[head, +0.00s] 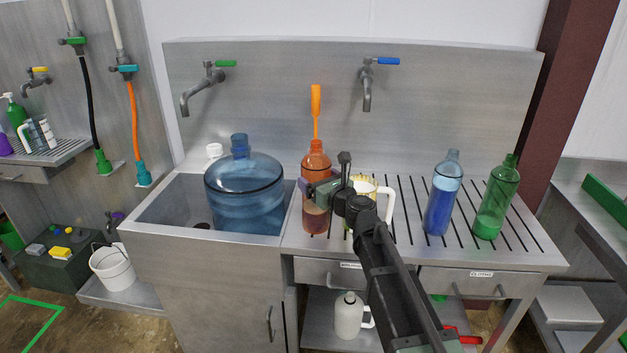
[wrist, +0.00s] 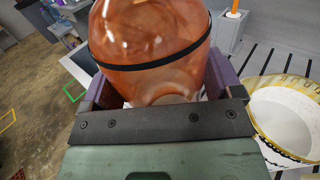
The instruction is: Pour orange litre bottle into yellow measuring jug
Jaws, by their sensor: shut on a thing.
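The orange litre bottle (head: 315,164) stands upright, or nearly so, at the left end of the ribbed drainboard in the head view. My gripper (head: 322,188) is shut around its body, reaching in from the right. In the wrist view the orange bottle (wrist: 150,40) fills the space between the purple finger pads of my gripper (wrist: 165,90). The yellow measuring jug (head: 366,184) stands just right of the bottle, partly hidden behind my wrist. Its yellow rim and pale, empty-looking inside show at the right edge of the wrist view (wrist: 290,112).
A large blue water bottle (head: 244,190) sits in the sink to the left. A blue-filled bottle (head: 443,195) and a green bottle (head: 496,200) stand on the drainboard to the right. An orange-handled brush (head: 316,104) rises behind the orange bottle. Two taps project from the back panel.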

